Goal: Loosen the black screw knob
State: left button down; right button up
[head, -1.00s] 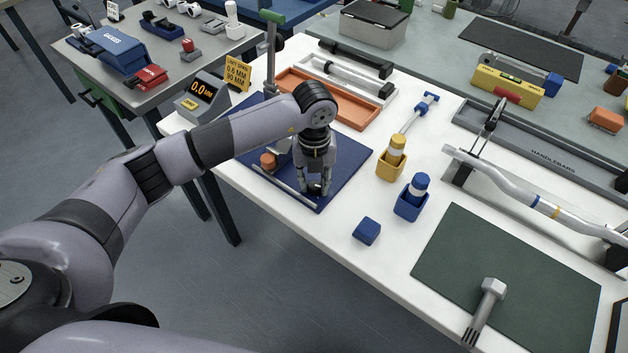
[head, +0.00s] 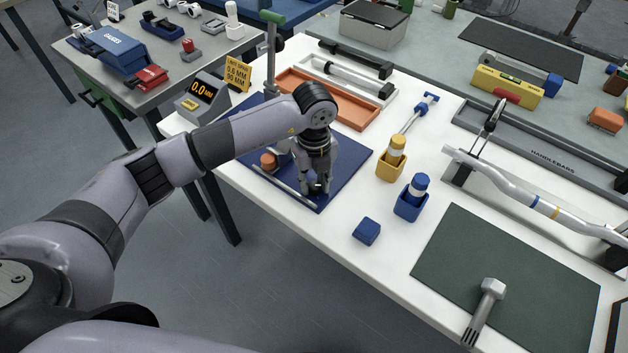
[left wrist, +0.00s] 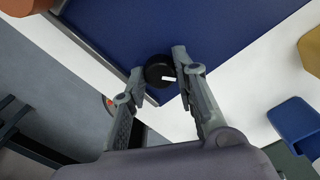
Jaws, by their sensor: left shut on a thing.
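The black screw knob (left wrist: 158,71) is round and dark with a white mark on its face. It shows in the left wrist view near the edge of the blue mat (left wrist: 140,22). My left gripper (left wrist: 158,74) has its two fingers on either side of the knob and is shut on it. In the head view my left gripper (head: 314,188) points down at the front edge of the blue mat (head: 348,150), and its fingers mostly hide the knob. My right gripper is not in view.
A display reading 0.0 (head: 202,96) stands at the mat's back left. An orange tray (head: 350,108) lies behind the mat. Yellow (head: 389,166) and blue (head: 409,207) holders with bottles stand to the right, with a blue block (head: 367,231) in front. A grey bar borders the mat's front left.

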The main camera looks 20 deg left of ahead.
pick_arm(q)
jog(key=c, duration=1.3)
grip_release()
jog(key=shift+o, duration=0.3)
